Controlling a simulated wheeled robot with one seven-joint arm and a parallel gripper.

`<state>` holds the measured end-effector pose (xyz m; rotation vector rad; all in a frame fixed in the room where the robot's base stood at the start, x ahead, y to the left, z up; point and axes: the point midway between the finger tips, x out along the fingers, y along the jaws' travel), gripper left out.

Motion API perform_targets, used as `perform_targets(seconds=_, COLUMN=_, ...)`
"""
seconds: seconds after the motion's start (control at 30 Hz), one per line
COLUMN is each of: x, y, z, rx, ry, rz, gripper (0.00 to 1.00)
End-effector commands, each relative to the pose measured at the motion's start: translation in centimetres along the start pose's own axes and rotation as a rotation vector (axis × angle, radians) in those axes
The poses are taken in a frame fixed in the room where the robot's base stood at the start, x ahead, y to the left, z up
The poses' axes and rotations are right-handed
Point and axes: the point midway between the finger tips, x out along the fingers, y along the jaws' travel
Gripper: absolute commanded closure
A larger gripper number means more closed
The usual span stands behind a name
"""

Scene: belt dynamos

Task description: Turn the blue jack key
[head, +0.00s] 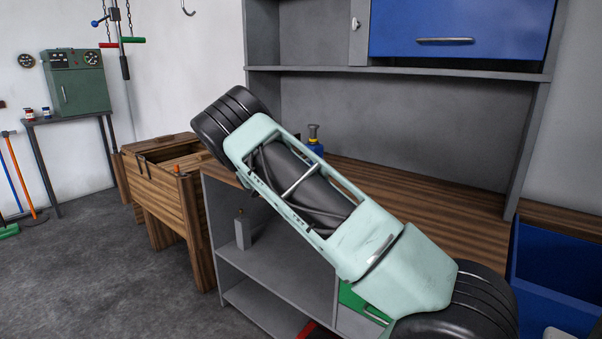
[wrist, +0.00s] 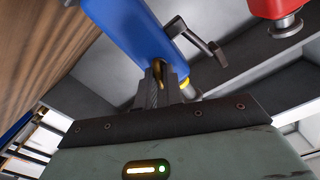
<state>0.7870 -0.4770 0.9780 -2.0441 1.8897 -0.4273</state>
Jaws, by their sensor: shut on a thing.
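The blue jack (wrist: 140,28) fills the upper middle of the wrist view, with a grey crank-like lever (wrist: 203,42) on its side. Its small brass key (wrist: 159,72) sits between the fingertips of my gripper (wrist: 162,80), which is shut on it. In the head view a small part of the blue jack (head: 315,149) shows on the wooden bench top, behind my arm. My gripper and the key are hidden there by my arm.
A red jack (wrist: 275,8) stands close by at the upper right of the wrist view. The wooden bench top (head: 440,190) is clear to the right of my arm. A grey shelf back (head: 400,120) and blue cabinet (head: 460,28) rise behind. A wooden crate (head: 160,185) stands left.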

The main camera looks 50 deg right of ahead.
Motion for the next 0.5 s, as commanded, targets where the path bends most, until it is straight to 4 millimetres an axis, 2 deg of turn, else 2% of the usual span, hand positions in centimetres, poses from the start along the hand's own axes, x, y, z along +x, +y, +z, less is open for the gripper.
perform_targets(seconds=0.03, x=0.01, y=0.29, z=0.55, rx=0.049, ry=0.000, rz=0.001, gripper=1.00)
perform_targets(seconds=0.5, x=0.02, y=0.49, z=0.62, rx=0.496, ry=0.000, rz=0.000, gripper=1.00)
